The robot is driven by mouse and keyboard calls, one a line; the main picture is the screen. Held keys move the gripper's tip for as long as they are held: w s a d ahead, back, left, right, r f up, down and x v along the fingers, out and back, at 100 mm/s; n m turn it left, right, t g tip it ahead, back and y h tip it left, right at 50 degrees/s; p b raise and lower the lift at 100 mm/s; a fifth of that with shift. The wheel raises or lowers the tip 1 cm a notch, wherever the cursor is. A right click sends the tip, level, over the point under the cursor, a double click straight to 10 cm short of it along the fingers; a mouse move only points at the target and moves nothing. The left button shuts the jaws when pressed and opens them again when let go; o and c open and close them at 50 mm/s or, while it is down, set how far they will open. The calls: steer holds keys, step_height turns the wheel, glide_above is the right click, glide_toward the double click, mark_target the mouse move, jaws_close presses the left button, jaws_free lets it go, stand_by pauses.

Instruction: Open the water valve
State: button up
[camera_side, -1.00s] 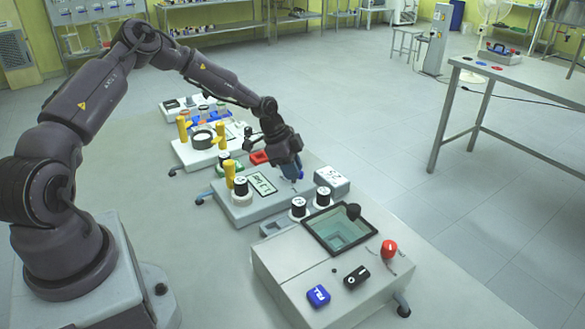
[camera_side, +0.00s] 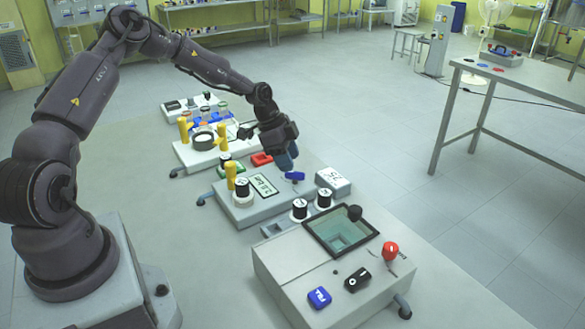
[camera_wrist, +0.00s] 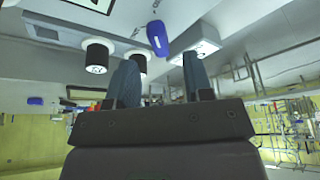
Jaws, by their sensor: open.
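The likely water valve is a blue handle (camera_side: 295,176) on the right part of the grey middle panel (camera_side: 250,208). It lies across the panel top, clear of the fingers. In the wrist view the blue handle (camera_wrist: 157,38) shows beyond the fingertips, roughly centred between them. My gripper (camera_side: 287,162) is above and just left of the handle in the side view, pointing down. In the wrist view my gripper (camera_wrist: 160,62) has its two blue-grey fingers apart with nothing between them.
A black-and-white knob (camera_side: 242,187), a yellow valve (camera_side: 230,176) and a display (camera_side: 265,186) are on the same panel. A small display box (camera_side: 326,180) stands close right of the handle. A bath unit (camera_side: 340,268) with a red knob (camera_side: 391,250) is in front.

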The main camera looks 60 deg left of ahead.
steer(key=v, duration=0.9)
steer(key=shift+s, duration=0.1)
steer(key=s+d+r+n+t+y, duration=0.1)
steer(key=s+d+r+n, duration=0.3)
steer(key=s+d+r, duration=0.5)
steer(key=s+d+r+n+t+y, duration=0.1)
steer(key=s+d+r+n+y, duration=0.1)
steer(key=s+d+r+n, duration=0.3)
steer(key=s+d+r, duration=0.2)
steer(key=s, duration=0.3)
steer(key=s+d+r, duration=0.2)
steer(key=s, duration=0.3)
steer(key=shift+s+d+t, duration=0.3)
steer(key=shift+d, duration=0.05)
